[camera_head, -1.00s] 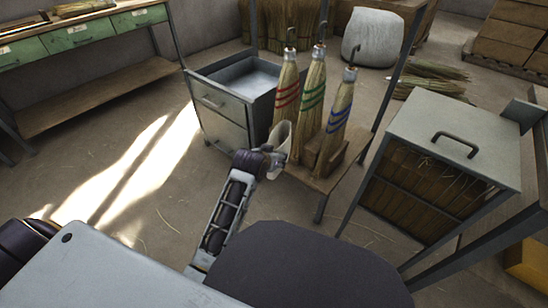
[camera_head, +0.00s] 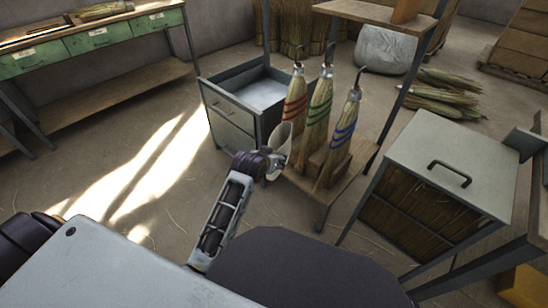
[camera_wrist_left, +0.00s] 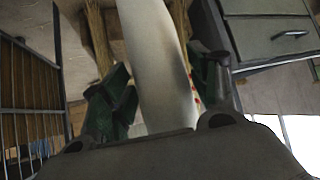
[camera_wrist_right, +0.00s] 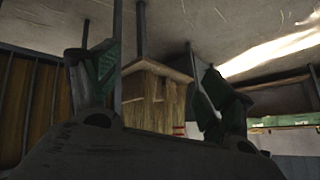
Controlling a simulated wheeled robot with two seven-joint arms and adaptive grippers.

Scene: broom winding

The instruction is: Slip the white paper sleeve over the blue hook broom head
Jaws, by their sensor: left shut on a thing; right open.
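My left gripper (camera_head: 270,163) is shut on the white paper sleeve (camera_head: 280,140), held upright in front of the red-banded broom. In the left wrist view the pale sleeve (camera_wrist_left: 158,65) rises between my green-padded fingers (camera_wrist_left: 160,100). The blue-banded broom (camera_head: 343,128) stands head-up at the right of a row of three, with a dark hook on top. The green-banded broom (camera_head: 318,115) is in the middle and the red-banded one (camera_head: 294,100) at the left. The sleeve is apart from the blue broom. My right gripper (camera_wrist_right: 155,95) is open and empty.
The brooms stand in a wooden rack (camera_head: 325,184) with thin metal posts around it. A grey drawer cabinet (camera_head: 228,120) is behind left. A grey-topped cabinet (camera_head: 455,160) stands right. Broom bundles (camera_head: 440,95) lie on the floor behind. Open floor is at left.

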